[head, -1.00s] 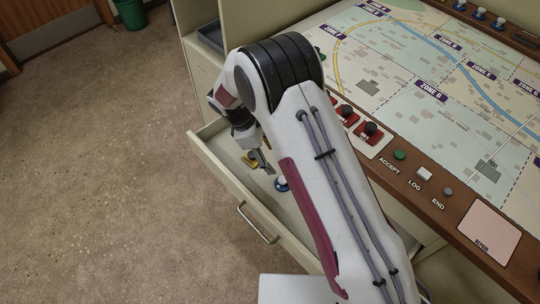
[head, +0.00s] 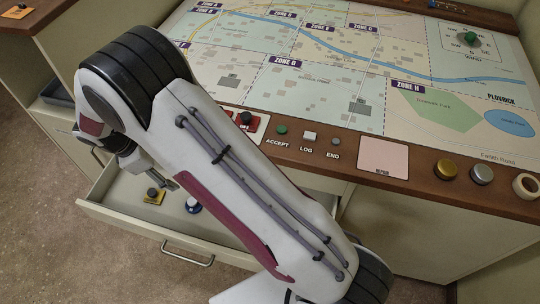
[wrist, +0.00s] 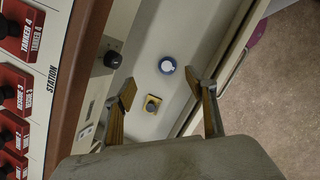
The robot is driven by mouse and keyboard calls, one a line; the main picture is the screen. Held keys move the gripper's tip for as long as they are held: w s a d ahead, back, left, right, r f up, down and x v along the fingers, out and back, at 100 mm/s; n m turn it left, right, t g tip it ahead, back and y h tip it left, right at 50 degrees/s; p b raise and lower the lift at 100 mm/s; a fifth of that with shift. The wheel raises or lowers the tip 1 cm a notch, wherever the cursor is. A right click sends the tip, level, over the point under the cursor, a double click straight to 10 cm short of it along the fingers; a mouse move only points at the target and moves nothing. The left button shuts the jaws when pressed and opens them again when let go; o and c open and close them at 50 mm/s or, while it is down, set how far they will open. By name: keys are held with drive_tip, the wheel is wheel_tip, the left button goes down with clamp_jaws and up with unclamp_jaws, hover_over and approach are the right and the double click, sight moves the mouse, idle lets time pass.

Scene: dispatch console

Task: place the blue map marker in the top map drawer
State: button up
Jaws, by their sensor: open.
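The blue map marker (head: 193,206), a round blue base with a white top, stands inside an open cream drawer (head: 145,229) under the map console. In the wrist view the blue marker (wrist: 167,65) lies ahead of my fingertips, untouched. My gripper (wrist: 160,80) is open and empty, its two fingers apart over the drawer. In the head view my gripper (head: 172,182) is partly hidden behind my arm. My arm also covers the right part of the drawer.
A yellow square-based piece with a dark knob (head: 154,196) shares the drawer; in the wrist view this yellow piece (wrist: 152,103) shows between my fingers. A dark round knob (wrist: 113,60) is left of them. The console edge with red buttons (wrist: 12,85) is close by. Floor beyond the drawer is clear.

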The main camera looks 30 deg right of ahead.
drive_tip(key=s+d+r+m+t+y, duration=0.1)
drive_tip(key=s+d+r+m, duration=0.25)
drive_tip(key=r, duration=0.35)
drive_tip(key=s+d+r+m+y, duration=0.1)
drive_tip(key=s+d+r+m, duration=0.2)
drive_tip(key=r, duration=0.5)
drive_tip(key=s+d+r+m+t, duration=0.1)
drive_tip(key=s+d+r+m, duration=0.15)
drive_tip(key=d+r, duration=0.35)
drive_tip(key=s+d+r+m+t+y, duration=0.1)
drive_tip(key=s+d+r+m, duration=0.1)
drive_tip(key=s, duration=0.7)
drive_tip(key=s+d+r+m+t, duration=0.2)
drive_tip(key=s+r+m, duration=0.3)
drive_tip(key=s, duration=0.4)
drive_tip(key=shift+d+y, duration=0.4)
drive_tip(key=shift+d, duration=0.1)
